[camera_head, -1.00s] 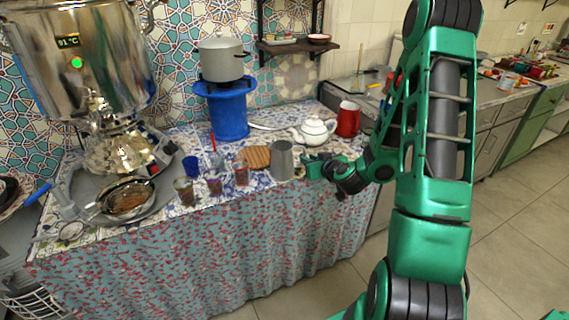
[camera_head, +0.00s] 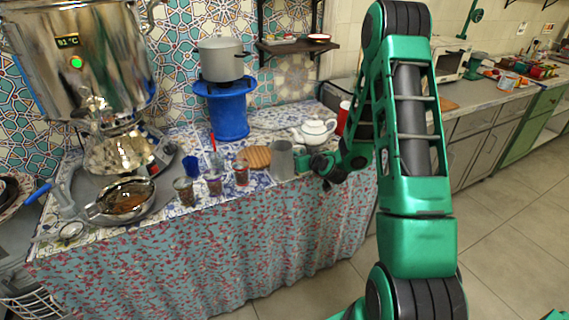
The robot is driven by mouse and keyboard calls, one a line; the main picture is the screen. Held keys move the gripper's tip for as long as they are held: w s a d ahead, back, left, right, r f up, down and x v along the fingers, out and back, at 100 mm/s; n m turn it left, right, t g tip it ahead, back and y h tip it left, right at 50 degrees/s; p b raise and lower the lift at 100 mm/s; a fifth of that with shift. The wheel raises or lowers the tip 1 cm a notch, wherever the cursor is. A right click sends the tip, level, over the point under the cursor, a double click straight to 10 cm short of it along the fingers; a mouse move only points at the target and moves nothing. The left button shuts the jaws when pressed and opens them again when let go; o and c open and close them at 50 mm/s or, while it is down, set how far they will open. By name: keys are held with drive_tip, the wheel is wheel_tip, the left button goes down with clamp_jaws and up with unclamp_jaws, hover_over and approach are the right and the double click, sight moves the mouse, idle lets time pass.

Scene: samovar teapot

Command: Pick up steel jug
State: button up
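The steel jug (camera_head: 281,160), a grey metal cylinder, stands upright on the patterned tablecloth near the table's front edge. My gripper (camera_head: 302,162) is at the jug's right side, where its handle was seen. The fingers are small and dark here, partly hidden by my wrist and the jug. I cannot tell whether they touch the jug or how far they are closed.
A white teapot (camera_head: 314,131) stands just behind my gripper, with a red mug (camera_head: 343,117) partly hidden by my arm. A wooden board (camera_head: 254,157) and tea glasses (camera_head: 241,172) are left of the jug. A blue stand (camera_head: 229,112) holds a pot (camera_head: 220,62).

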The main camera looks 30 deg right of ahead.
drive_tip(key=shift+w, duration=0.1)
drive_tip(key=shift+c, duration=0.2)
clamp_jaws()
idle(1.2)
